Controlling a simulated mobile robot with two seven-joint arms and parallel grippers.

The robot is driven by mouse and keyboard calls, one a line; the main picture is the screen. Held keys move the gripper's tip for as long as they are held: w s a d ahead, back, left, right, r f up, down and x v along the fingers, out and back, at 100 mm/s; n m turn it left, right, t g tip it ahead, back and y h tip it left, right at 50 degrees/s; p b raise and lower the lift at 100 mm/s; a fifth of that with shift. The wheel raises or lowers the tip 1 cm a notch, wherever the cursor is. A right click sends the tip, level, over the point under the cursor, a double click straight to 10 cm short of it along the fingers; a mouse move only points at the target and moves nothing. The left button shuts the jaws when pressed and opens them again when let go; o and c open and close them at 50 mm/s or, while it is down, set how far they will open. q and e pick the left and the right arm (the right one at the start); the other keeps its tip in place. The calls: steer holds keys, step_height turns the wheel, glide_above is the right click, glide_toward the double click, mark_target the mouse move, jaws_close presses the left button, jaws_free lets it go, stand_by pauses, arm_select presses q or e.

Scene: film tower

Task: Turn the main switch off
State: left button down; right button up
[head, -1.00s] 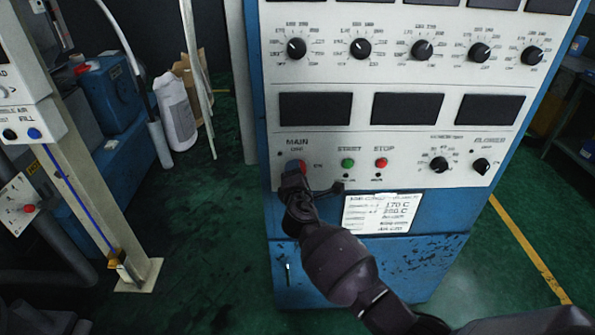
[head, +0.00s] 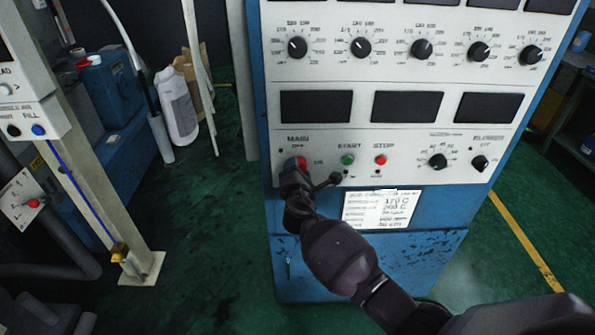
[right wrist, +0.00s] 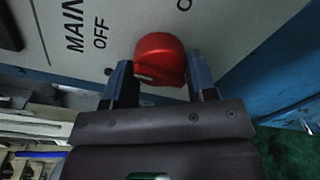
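The main switch is a red knob (head: 301,161) at the lower left of the machine's control panel, under the words MAIN and OFF, with ON lettered to its right. My right gripper (head: 297,172) is at the knob and hides much of it in the head view. In the right wrist view the red knob (right wrist: 160,58) sits between the two fingertips of my right gripper (right wrist: 160,82). The fingers lie close against both its sides and appear closed on it. The angle of the knob's pointer is hard to tell. My left gripper is not in view.
A green start button (head: 347,160) and a red stop button (head: 380,160) are right of the switch. Several black dials and dark displays fill the panel above. A paper label (head: 381,211) is below. A beige post (head: 85,190) stands at the left, with green floor between.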

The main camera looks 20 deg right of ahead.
steer(key=o, duration=0.4)
steer(key=shift+o, duration=0.2)
steer(key=v, duration=1)
steer(key=shift+s, duration=0.35)
steer(key=shift+a+r, duration=0.1)
steer(key=shift+a, duration=0.05)
